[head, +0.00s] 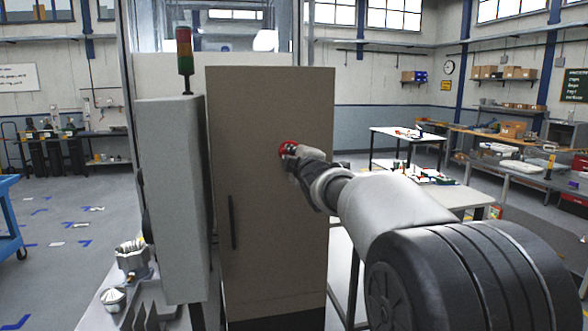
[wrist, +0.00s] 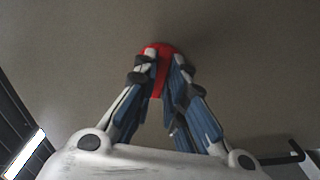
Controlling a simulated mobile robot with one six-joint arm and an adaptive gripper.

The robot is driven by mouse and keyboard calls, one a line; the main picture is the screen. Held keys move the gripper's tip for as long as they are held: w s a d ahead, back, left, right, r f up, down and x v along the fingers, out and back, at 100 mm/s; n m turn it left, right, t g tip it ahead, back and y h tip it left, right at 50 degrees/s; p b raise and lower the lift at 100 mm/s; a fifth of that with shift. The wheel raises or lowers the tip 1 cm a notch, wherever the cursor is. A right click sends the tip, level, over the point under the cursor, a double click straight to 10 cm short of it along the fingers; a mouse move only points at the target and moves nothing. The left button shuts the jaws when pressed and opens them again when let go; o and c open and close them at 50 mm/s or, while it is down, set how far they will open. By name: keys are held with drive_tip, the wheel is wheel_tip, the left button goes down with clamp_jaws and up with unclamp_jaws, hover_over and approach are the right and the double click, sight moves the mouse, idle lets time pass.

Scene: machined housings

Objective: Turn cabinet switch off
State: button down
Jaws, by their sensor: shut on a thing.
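The cabinet (head: 262,120) is a tall beige box with a dark vertical handle (head: 233,222) low on its door. A red switch (head: 287,147) sits on the upper right of the cabinet front. In the wrist view the red switch (wrist: 157,80) is between my fingers, against the plain cabinet face (wrist: 80,60). My gripper (head: 290,151) reaches it from the right and is shut on it; the fingertips also show in the wrist view (wrist: 160,72). The fingers hide part of the switch, and I cannot tell its turn position.
A grey panel box (head: 172,200) with a signal tower (head: 185,58) stands left of the cabinet. Metal housings (head: 132,262) lie on the bench at lower left. Worktables (head: 440,190) stand to the right. Open floor lies at far left.

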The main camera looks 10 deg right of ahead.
drive_tip(key=shift+n+b, duration=0.9)
drive_tip(key=shift+n, duration=0.5)
drive_tip(key=shift+r, duration=0.15)
drive_tip(key=c, duration=1.6)
unclamp_jaws()
drive_tip(key=shift+c, duration=0.2)
drive_tip(key=s, duration=1.2)
